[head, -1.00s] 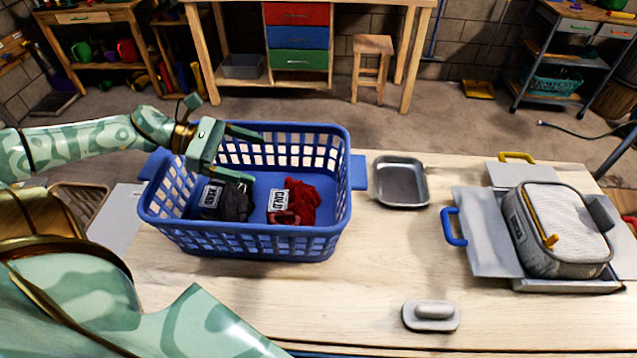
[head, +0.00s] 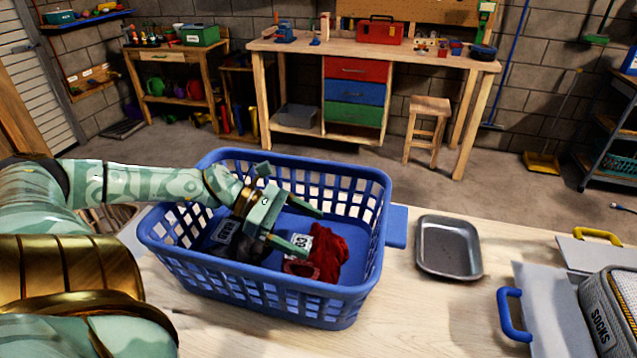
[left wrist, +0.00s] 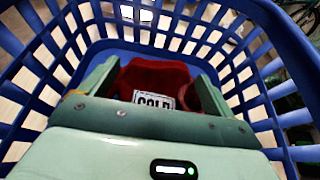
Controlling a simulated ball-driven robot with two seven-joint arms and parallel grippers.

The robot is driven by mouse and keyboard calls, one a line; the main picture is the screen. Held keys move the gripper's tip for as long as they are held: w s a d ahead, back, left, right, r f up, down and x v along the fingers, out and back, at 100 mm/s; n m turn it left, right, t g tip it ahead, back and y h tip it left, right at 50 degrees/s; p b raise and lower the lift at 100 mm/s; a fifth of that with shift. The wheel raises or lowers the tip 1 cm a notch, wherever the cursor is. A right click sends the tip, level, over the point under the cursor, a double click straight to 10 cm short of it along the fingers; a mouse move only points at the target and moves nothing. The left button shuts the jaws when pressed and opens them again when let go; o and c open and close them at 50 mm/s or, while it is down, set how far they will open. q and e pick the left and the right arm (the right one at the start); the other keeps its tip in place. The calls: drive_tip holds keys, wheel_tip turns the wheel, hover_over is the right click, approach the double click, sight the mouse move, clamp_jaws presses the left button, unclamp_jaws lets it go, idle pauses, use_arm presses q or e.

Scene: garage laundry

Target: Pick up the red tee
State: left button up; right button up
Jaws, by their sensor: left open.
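The red tee (head: 330,255) lies crumpled in the blue basket (head: 388,240), right of the middle, with a white label on it. My left gripper (head: 313,228) is inside the basket, open, with its fingers reaching toward the tee. In the left wrist view the red tee (left wrist: 150,75) shows between the two spread fingers, its label reading "COLD" partly cut off by the gripper body. Whether the fingers touch the cloth I cannot tell. My right gripper is not in view.
A dark garment (head: 240,250) with a white label lies left of the tee, partly under my gripper. The basket's slatted walls surround both. A grey metal tray (head: 448,248) stands right of the basket, and a grey case marked "SOCKS" (head: 610,315) farther right.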

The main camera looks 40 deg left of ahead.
sight(323, 239)
use_arm(q)
drive_tip(key=b+x, duration=0.1)
drive_tip(key=x, duration=0.1)
drive_tip(key=b+x, duration=0.2)
drive_tip(key=shift+s+f, duration=0.15)
drive_tip(key=shift+f, duration=0.3)
drive_tip(key=shift+d, duration=0.3)
drive_tip(key=shift+r, duration=0.25)
drive_tip(key=shift+c, duration=0.3)
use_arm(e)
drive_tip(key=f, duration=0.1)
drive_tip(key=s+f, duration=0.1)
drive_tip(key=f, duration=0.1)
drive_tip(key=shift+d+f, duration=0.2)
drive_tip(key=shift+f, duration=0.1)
use_arm(q)
drive_tip(key=c, duration=1.1)
